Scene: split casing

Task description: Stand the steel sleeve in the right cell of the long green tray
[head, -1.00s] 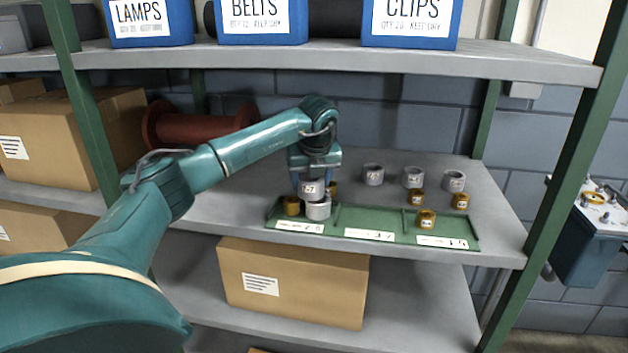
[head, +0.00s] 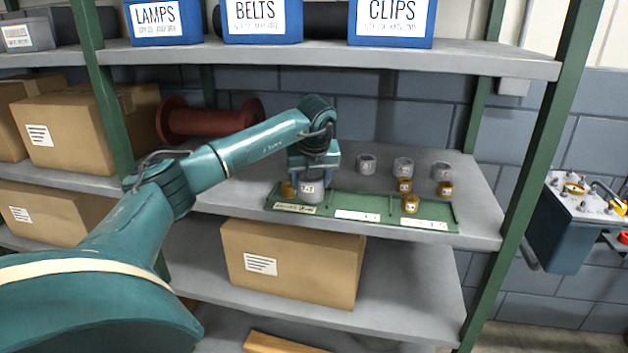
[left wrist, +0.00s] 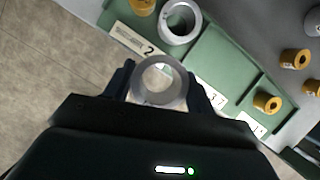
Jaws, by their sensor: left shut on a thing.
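My left gripper (head: 313,172) is shut on a steel sleeve (head: 308,188), a short grey ring with a white label. The left wrist view shows this sleeve (left wrist: 160,82) between the fingers, above the front edge of the long green tray (head: 386,203). The tray's left cell holds another steel sleeve (left wrist: 180,22) and a brass bush (head: 287,189). In the head view the held sleeve largely hides the one in the cell. The middle cell looks empty. The right cell holds a brass bush (head: 410,204), also in the left wrist view (left wrist: 267,103). My right gripper is out of view.
Behind the tray stand several grey sleeves (head: 403,167) and two brass bushes (head: 444,188). A green post (head: 520,190) stands right of the tray, and the upper shelf (head: 330,57) runs above. A cardboard box (head: 292,262) sits on the shelf below.

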